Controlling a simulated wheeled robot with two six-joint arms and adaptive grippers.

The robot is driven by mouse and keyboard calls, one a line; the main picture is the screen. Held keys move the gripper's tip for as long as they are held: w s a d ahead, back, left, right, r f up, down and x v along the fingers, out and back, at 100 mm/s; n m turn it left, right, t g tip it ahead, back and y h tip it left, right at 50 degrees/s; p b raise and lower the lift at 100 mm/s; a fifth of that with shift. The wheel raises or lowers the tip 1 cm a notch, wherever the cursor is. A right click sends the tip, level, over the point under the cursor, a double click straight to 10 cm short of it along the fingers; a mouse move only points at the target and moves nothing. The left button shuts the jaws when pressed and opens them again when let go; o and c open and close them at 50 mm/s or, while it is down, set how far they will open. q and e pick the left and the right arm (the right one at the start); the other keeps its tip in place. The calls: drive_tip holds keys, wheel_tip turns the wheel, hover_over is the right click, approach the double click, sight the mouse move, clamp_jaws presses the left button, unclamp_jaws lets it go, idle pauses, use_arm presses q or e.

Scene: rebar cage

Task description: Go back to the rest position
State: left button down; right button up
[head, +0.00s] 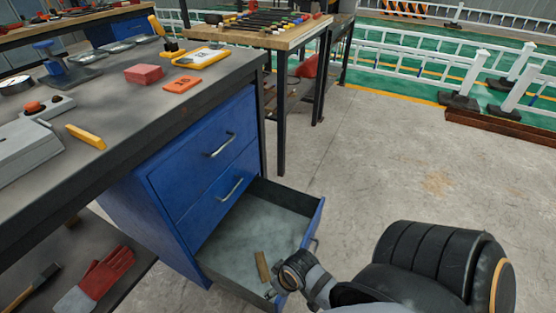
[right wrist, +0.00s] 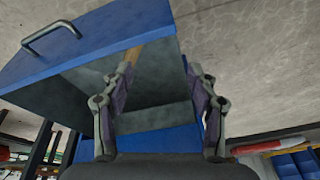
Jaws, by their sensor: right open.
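My right gripper (head: 272,292) is at the bottom of the head view, over the front part of the open bottom drawer (head: 225,232) of the blue cabinet. In the right wrist view the gripper (right wrist: 162,70) is open, with its two fingers spread apart and nothing between them. A wooden-handled piece (head: 262,266) lies in the drawer close to the gripper. Its tan end shows in the right wrist view (right wrist: 134,54), partly hidden behind the left finger. My left gripper is not in view.
The grey workbench (head: 125,100) stands at left, with a red block (head: 144,74), an orange block (head: 182,84) and a yellow piece (head: 86,136). The drawer juts out over the floor. Concrete floor (head: 390,150) is clear to the right. Red gloves (head: 98,280) lie on a lower shelf.

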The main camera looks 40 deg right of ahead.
idle(0.3)
